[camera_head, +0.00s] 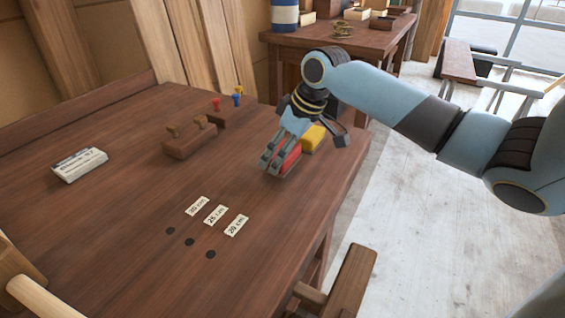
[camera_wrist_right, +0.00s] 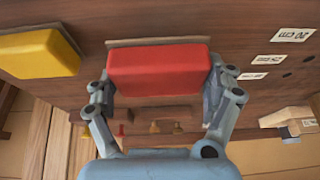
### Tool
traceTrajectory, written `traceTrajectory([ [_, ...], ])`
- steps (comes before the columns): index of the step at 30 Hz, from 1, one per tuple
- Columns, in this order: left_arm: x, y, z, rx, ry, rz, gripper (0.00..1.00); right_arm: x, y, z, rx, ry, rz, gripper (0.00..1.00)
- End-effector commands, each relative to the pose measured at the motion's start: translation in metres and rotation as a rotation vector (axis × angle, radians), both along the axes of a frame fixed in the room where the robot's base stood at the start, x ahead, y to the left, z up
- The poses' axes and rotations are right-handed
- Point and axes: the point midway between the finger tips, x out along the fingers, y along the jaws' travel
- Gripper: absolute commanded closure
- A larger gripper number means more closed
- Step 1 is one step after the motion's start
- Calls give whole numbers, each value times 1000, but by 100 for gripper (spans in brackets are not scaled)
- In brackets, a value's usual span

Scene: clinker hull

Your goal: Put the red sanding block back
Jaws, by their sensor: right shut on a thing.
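The red sanding block (camera_head: 290,160) is between the fingers of my right gripper (camera_head: 274,165), at the right side of the brown wooden table (camera_head: 130,235). In the right wrist view the red block (camera_wrist_right: 158,70) sits between the two fingers of the gripper (camera_wrist_right: 163,98), which is shut on it. A brown strip shows along the block's far edge. I cannot tell whether the block touches the table. A yellow block (camera_head: 313,138) lies just beyond it, and also shows in the right wrist view (camera_wrist_right: 38,54). My left gripper is not in view.
A brown wooden rack (camera_head: 190,143) stands mid-table, with red and blue pegs (camera_head: 236,99) behind it. A white labelled box (camera_head: 79,164) lies at the left. Three length labels (camera_head: 215,215) sit beside three dark holes (camera_head: 189,242). The table's front left is clear.

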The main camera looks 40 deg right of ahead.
Motion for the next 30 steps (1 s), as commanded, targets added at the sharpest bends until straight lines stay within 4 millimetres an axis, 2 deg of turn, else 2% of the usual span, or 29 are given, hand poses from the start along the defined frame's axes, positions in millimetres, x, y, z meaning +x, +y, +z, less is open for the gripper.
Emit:
traceTrajectory([
  [3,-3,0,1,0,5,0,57,-1,1,-20,3,3,-2,41],
  [6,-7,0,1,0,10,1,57,-1,0,-29,2,1,-1,41],
  [17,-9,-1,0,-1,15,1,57,-1,0,-34,1,1,-1,41],
  [18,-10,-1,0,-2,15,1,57,-1,0,-34,1,1,-1,11],
  [21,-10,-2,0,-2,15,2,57,-1,0,-34,1,1,-1,0],
  [30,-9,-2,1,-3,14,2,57,-1,0,-30,0,0,-1,0],
])
